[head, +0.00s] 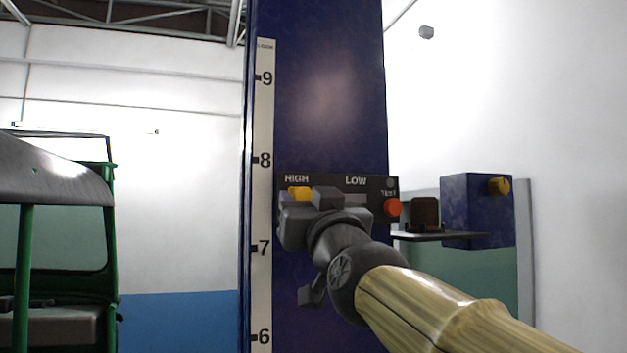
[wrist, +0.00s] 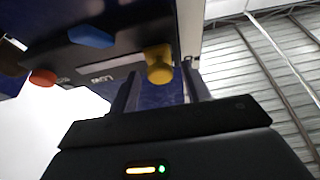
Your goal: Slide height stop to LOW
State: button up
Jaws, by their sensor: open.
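The height stop is a yellow knob (head: 298,193) on a black panel (head: 379,185) on the blue column. It sits under the HIGH label at the left end; the LOW label is to its right. My gripper (head: 312,203) is open in front of the panel, partly covering the knob and the track. In the wrist view the yellow knob (wrist: 158,65) appears between the two fingertips of my gripper (wrist: 160,72). The fingers stand apart from it on both sides, and I cannot tell how deep it lies between them.
A red TEST button (head: 392,207) is at the panel's right end. A blue part (wrist: 92,37) shows beside the yellow knob in the wrist view. A blue box (head: 478,210) and a small shelf (head: 430,237) stand right of the column. A green vehicle (head: 110,240) is at left.

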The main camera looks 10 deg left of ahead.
jog(key=shift+p+x, duration=0.45)
jog(key=shift+x, duration=0.75)
jog(key=shift+s, duration=0.1)
jog(key=shift+s, duration=0.1)
jog(key=shift+d, duration=0.1)
grip_shut()
jog(key=shift+d+b, duration=0.1)
jog(key=shift+b, duration=0.25)
